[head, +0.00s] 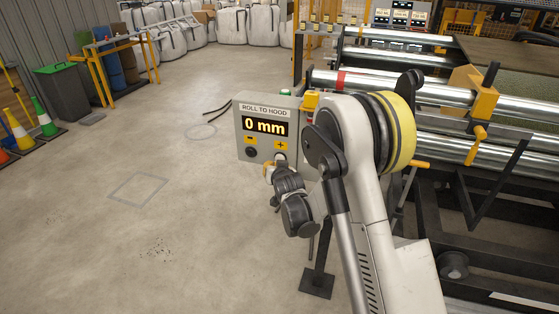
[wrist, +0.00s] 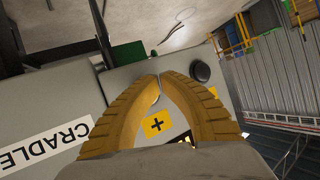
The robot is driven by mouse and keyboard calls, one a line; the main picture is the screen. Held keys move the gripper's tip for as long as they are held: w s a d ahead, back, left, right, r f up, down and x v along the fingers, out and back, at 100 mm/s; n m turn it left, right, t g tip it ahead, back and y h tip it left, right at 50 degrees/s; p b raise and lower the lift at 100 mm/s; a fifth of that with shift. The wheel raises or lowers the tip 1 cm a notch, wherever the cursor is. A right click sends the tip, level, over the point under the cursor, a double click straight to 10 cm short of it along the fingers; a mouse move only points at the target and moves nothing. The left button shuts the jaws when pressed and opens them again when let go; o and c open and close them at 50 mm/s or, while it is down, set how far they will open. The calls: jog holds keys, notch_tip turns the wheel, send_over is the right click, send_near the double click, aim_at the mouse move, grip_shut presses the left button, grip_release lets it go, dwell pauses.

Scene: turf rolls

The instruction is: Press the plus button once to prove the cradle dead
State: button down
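The control panel (head: 240,122) is a grey box headed ROLL TO HOOD, and its display (head: 265,128) reads 0 mm. Below the display are a yellow minus label (head: 250,140) over a black button (head: 251,154) and a yellow plus label (head: 281,146). My gripper is in front of the panel by the plus side, mostly hidden by my wrist in the head view. In the wrist view my gripper (wrist: 160,77) has its yellow fingertips together, with the plus label (wrist: 156,125) between the fingers. The plus button is largely covered by the fingers; contact cannot be told.
In the wrist view a CRADLE label (wrist: 45,146) is at left and the black button (wrist: 201,72) is right of the tips. Steel rollers (head: 430,85) and frame stand at right in the head view. The floor at left is open.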

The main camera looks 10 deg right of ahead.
jog(key=s+a, duration=0.1)
jog(key=s, duration=0.2)
jog(key=s+a, duration=0.1)
jog(key=shift+s+a, duration=0.15)
jog(key=shift+a, duration=0.2)
jog(key=shift+r, duration=0.1)
dwell(0.6)
